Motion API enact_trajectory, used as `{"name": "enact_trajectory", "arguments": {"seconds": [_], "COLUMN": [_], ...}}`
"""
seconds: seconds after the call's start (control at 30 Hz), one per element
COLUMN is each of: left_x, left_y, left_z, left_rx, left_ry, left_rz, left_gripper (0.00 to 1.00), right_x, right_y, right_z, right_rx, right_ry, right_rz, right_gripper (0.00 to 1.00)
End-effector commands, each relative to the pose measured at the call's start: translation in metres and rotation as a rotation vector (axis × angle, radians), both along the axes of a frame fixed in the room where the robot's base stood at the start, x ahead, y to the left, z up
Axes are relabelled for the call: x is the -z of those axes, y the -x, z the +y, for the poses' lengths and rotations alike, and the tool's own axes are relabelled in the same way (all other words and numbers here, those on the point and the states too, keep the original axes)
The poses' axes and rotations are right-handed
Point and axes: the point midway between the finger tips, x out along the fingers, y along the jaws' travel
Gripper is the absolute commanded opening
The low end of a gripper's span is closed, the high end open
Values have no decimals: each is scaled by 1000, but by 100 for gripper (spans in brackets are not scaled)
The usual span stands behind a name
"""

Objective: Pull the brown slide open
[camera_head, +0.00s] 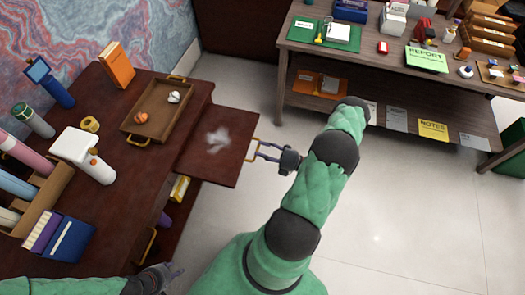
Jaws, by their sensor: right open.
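The brown slide (208,165) is a flat dark red-brown board sticking out from the right side of the desk. A pale grey patch marks its top. A brass handle (252,138) is on its right edge. My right gripper (260,149) is open, with its fingers pointing left at the handle. I cannot tell whether they touch it. My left gripper (175,272) is low in the picture, by the desk's front, away from the slide. Its fingers are small and dark, and I cannot tell whether they are apart.
The desk (115,180) holds a wooden tray (135,124) with crumpled balls, an orange book (116,66), a white bottle (98,168) and a blue box (70,236). A side table (300,40) with papers stands at upper right. Pale floor (400,210) is clear right of the slide.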

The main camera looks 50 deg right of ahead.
Motion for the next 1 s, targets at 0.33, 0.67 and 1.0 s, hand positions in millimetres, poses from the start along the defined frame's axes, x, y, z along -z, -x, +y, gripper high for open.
{"name": "enact_trajectory", "arguments": {"seconds": [0.33,0.67,1.0], "left_x": [0,0,0], "left_y": [0,0,0], "left_z": [0,0,0], "left_rx": [0,0,0], "left_ry": [0,0,0], "left_rz": [0,0,0], "left_gripper": [40,40,40], "right_x": [7,18,22], "right_y": [31,88,109], "right_z": [-13,-36,-45], "right_rx": [5,3,1], "right_ry": [0,0,0], "right_rz": [1,1,0], "right_gripper": [43,43,43]}}
